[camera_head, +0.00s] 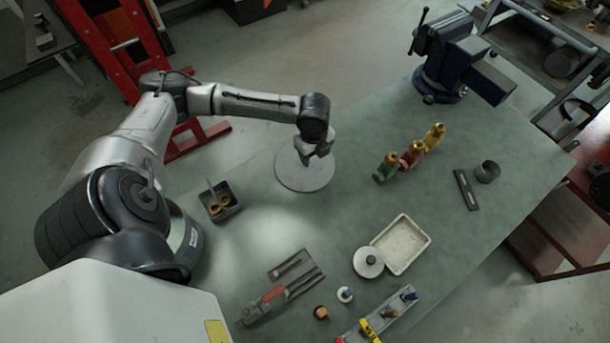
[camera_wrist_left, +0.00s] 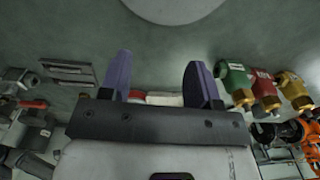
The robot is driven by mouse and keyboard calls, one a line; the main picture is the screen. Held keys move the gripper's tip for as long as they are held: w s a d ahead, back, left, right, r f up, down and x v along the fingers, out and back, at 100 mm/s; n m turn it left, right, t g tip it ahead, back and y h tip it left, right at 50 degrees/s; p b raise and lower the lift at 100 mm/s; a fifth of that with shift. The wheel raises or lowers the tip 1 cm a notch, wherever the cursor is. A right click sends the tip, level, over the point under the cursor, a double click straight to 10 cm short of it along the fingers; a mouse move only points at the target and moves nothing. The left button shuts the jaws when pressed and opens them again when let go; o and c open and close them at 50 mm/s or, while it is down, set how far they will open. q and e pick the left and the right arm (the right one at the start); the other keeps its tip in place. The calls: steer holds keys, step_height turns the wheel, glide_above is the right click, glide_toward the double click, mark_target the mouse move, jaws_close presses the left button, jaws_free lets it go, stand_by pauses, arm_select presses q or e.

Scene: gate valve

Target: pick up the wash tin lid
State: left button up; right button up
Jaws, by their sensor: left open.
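A round light-grey lid with a dark central knob (camera_head: 368,262) lies on the green bench, close against the left side of a shallow white tray. I take it for the wash tin lid. My left gripper (camera_head: 318,151) is over the far part of a flat pale round disc (camera_head: 304,178), well behind and left of the lid. In the left wrist view its two fingers (camera_wrist_left: 158,76) stand apart with nothing between them, and the disc (camera_wrist_left: 172,6) shows at the top edge. My right gripper is not in view.
The white tray (camera_head: 402,246) borders the lid. Green, red and yellow fittings (camera_head: 411,154) stand behind it. A blue vise (camera_head: 459,62) sits at the far corner. Tools (camera_head: 281,288) and small parts (camera_head: 344,294) lie nearer. A dark box (camera_head: 220,203) is left. Mid-bench is clear.

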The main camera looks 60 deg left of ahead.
mark_target(288, 168)
arm_select(q)
steer(key=a+b, duration=0.3)
steer(key=a, duration=0.3)
steer(key=f, duration=0.3)
steer(key=f+b, duration=0.1)
steer(key=f, duration=0.1)
steer(key=f+b, duration=0.1)
steer(key=f, duration=0.2)
steer(key=shift+w+a+f, duration=0.35)
steer(key=shift+w+a, duration=0.05)
steer(key=shift+f+b, duration=0.6)
steer(key=shift+f, duration=2.05)
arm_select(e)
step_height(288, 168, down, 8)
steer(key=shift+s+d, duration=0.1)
arm_select(q)
jaws_close()
